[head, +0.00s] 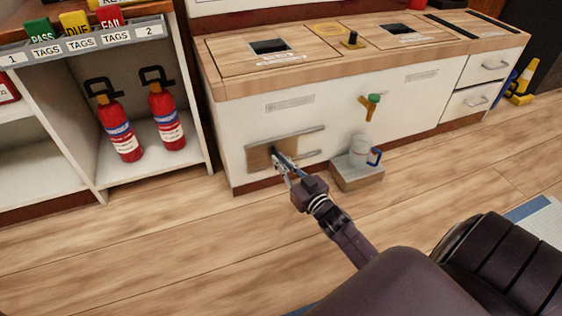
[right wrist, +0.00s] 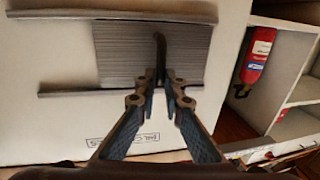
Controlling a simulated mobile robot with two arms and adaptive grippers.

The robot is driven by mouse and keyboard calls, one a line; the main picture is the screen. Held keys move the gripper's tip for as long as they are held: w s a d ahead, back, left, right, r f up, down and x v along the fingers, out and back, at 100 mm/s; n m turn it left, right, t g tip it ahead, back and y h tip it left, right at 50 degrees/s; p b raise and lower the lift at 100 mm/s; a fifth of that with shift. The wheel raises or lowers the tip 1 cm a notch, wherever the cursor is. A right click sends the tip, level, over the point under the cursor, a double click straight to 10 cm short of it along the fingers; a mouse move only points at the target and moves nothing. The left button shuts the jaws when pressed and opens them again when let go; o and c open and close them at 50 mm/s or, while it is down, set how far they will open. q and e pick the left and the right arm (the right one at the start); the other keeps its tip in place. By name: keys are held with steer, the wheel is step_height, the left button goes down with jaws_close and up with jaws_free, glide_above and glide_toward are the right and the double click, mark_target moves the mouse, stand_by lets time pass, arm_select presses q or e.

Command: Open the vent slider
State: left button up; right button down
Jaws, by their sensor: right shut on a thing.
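The vent slider (head: 258,159) is a brown panel between two grey horizontal rails on the low front of the white cabinet. In the head view it sits at the left end of the rails, with bare white front to its right. My right gripper (head: 278,156) is at the panel's right part. In the right wrist view the slider (right wrist: 120,55) looks finely striped, and a dark upright handle (right wrist: 160,45) stands out from it. The fingers (right wrist: 161,80) are closed around the handle's end, partly hiding it. My left gripper is not in view.
A block (head: 358,178) with a pale jug (head: 360,148) stands on the floor right of the rails, below a green-topped tap (head: 370,104). Two fire extinguishers (head: 120,130) stand in the open shelf at left. The floor (head: 150,240) in front is clear.

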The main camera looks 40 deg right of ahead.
steer(key=p, duration=0.2)
glide_toward(296, 144)
steer(key=w, duration=0.4)
steer(key=shift+d, duration=0.1)
steer(key=c, duration=2)
jaws_free()
steer(key=shift+c, duration=0.2)
steer(key=s, duration=1.2)
steer(key=shift+a, duration=0.25)
